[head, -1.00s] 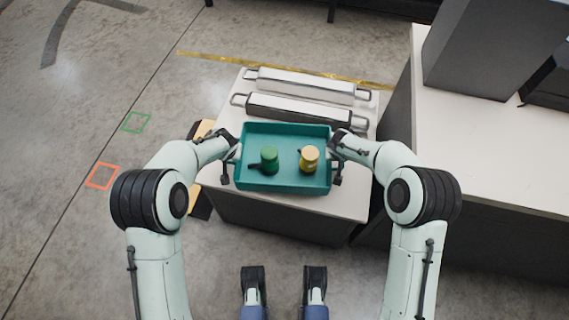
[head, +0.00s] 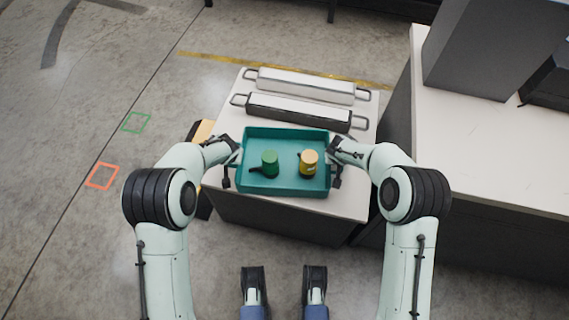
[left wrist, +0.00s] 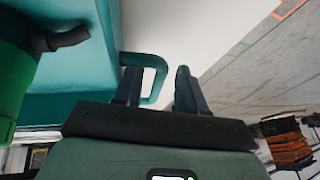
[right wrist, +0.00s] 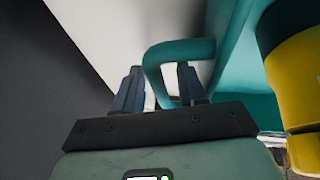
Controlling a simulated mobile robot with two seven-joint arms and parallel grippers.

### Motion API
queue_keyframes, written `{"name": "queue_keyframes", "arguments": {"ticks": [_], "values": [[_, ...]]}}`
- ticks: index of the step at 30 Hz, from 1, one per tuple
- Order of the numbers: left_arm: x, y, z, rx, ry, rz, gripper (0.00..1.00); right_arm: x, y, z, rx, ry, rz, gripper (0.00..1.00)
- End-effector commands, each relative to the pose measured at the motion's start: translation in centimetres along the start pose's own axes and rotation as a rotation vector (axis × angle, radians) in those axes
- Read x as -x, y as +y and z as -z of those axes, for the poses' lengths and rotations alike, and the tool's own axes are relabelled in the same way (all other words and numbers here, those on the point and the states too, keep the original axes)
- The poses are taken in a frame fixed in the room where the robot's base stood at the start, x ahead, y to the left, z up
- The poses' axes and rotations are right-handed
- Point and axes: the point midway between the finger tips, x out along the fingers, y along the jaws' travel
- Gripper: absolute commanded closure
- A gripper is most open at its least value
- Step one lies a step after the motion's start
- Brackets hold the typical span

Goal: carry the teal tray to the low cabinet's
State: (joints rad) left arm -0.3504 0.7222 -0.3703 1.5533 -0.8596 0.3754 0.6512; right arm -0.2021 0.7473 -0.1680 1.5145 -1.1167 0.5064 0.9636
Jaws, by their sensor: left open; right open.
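The teal tray (head: 284,188) sits near the front edge of a low, dark-sided cabinet with a white top (head: 346,204). A green mug (head: 269,163) stands in its left half and a yellow mug with a pale top (head: 308,162) in its right half. My left gripper (head: 231,170) is open at the tray's left handle; in the left wrist view the handle (left wrist: 157,68) passes between the fingers (left wrist: 158,88). My right gripper (head: 337,166) is open at the right handle (right wrist: 178,48), which lies between the fingers (right wrist: 160,88) in the right wrist view.
Two long metal trays with end handles, one pale (head: 305,84) and one darker-sided (head: 298,108), lie behind the teal tray. A larger white-topped counter (head: 470,145) with a dark grey box (head: 480,50) stands at right. Open floor with taped squares (head: 103,176) lies at left.

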Motion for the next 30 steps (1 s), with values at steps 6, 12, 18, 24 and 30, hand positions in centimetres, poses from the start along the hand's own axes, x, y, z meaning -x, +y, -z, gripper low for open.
{"name": "queue_keyframes", "arguments": {"ticks": [6,12,18,24,30], "values": [[1.8,0.2,0.2,-0.001,0.004,-0.004,0.58,0.0,-0.2,0.0,0.002,0.001,0.004,0.57],[5.0,0.1,0.1,0.000,0.004,-0.003,0.58,0.0,-0.2,0.0,0.002,0.001,0.004,0.57],[7.3,0.1,0.1,-0.001,0.002,-0.001,0.58,0.0,-0.2,0.0,0.002,0.000,0.004,0.57],[8.0,0.0,0.0,0.000,0.000,0.000,0.58,0.8,-0.2,0.1,0.002,0.002,0.005,0.57],[8.0,0.0,0.0,0.000,0.000,0.000,0.58,4.4,-0.2,0.2,0.002,0.005,0.006,0.57]]}}
